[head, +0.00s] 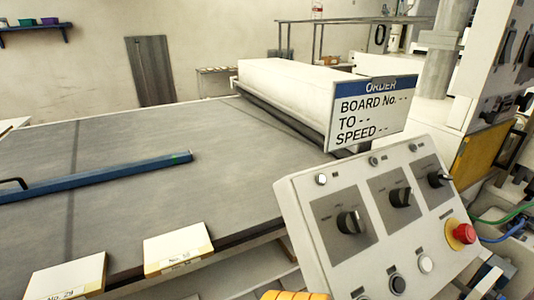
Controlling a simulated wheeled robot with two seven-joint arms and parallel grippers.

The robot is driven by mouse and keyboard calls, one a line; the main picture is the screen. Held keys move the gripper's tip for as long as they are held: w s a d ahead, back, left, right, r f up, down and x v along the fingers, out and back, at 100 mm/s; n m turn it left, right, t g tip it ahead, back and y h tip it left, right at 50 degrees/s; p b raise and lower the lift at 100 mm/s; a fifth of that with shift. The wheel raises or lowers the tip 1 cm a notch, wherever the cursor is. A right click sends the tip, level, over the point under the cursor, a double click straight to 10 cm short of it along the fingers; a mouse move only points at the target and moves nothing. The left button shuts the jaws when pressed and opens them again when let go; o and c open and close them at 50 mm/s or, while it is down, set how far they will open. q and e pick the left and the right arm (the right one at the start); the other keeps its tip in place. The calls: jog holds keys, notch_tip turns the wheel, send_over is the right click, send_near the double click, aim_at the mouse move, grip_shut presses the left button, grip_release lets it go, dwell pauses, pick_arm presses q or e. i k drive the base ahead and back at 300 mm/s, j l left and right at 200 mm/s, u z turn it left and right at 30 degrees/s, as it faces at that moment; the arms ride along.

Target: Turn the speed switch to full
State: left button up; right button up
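A sloped white control panel (375,220) stands at the right. It carries three black rotary switches on dark plates: a left one (350,222), a middle one (401,197) and a right one (439,179). Their labels are too small to read, so I cannot tell which is the speed switch or its setting. An order sign (372,112) above the panel reads "BOARD No. --", "TO --" and "SPEED --". Neither of my grippers can be made out in the head view.
A red emergency button (464,233) and push buttons (397,284) sit low on the panel. A grey conveyor belt (130,140) leads to a white tunnel housing (290,90). A blue bar (100,177) lies across the belt. A yellow-orange ridged thing (294,295) shows at the bottom edge.

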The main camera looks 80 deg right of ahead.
aim_at(348, 222)
jog(key=z, duration=0.45)
jog(key=k+z, duration=0.1)
jog(key=z, duration=1.25)
jog(key=k+z, duration=0.1)
jog(key=z, duration=0.35)
jog(key=l+z, duration=0.1)
jog(key=z, duration=0.75)
jog(key=k+l, duration=0.05)
